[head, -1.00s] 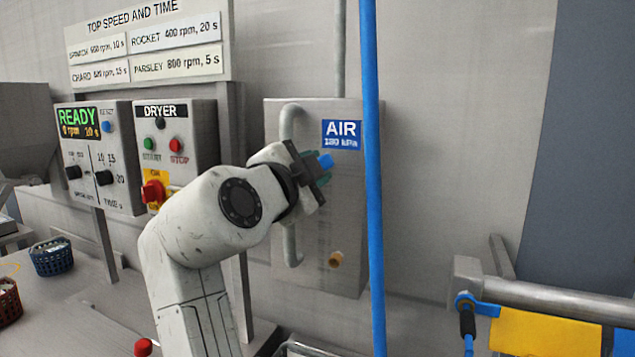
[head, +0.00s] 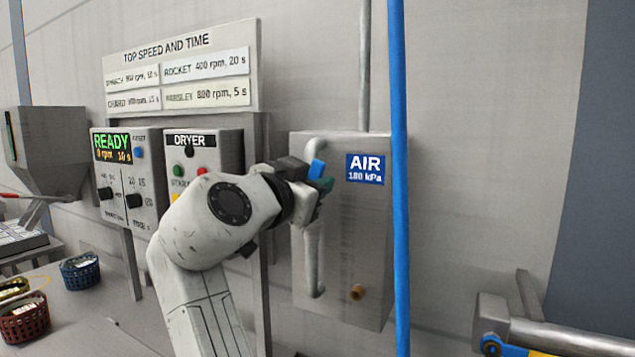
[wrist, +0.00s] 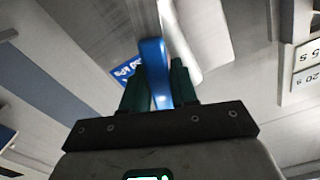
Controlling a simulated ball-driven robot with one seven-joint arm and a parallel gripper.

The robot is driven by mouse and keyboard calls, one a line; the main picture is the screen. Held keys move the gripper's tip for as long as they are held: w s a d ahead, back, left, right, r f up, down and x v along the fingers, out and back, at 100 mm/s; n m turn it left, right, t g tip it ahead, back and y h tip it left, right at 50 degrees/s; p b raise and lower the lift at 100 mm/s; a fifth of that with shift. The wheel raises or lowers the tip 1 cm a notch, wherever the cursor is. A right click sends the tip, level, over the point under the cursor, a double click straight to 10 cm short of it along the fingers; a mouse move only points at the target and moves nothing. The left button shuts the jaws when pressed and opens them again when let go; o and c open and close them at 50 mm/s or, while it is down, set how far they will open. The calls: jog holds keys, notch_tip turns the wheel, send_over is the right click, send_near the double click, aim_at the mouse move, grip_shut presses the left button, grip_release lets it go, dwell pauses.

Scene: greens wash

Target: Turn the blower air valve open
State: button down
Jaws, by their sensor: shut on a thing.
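The blue air valve handle (head: 317,168) is on the grey panel to the left of the blue AIR label (head: 365,169). The label reads 180 kPa. My gripper (head: 323,184) is at the handle, its green fingers shut on it. In the wrist view the blue handle (wrist: 153,62) stands between the two green fingers of my gripper (wrist: 159,85). The handle's tip points up in the head view. The valve body and pivot are hidden behind my gripper, so the exact valve angle cannot be told.
A blue vertical hose (head: 399,200) runs close to the right of the panel. A grey pipe handle (head: 313,262) and a brass fitting (head: 357,292) are below. The dryer box (head: 222,145) is left, partly behind my arm. A metal rail (head: 560,337) is lower right.

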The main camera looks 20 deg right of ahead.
dwell(0.4)
jog(key=c, duration=1)
grip_release()
jog(key=shift+o, duration=0.2)
jog(key=b+v, duration=0.2)
jog(key=v, duration=0.9)
jog(key=shift+b, duration=0.35)
jog(key=shift+w, duration=0.1)
jog(key=shift+c, duration=0.5)
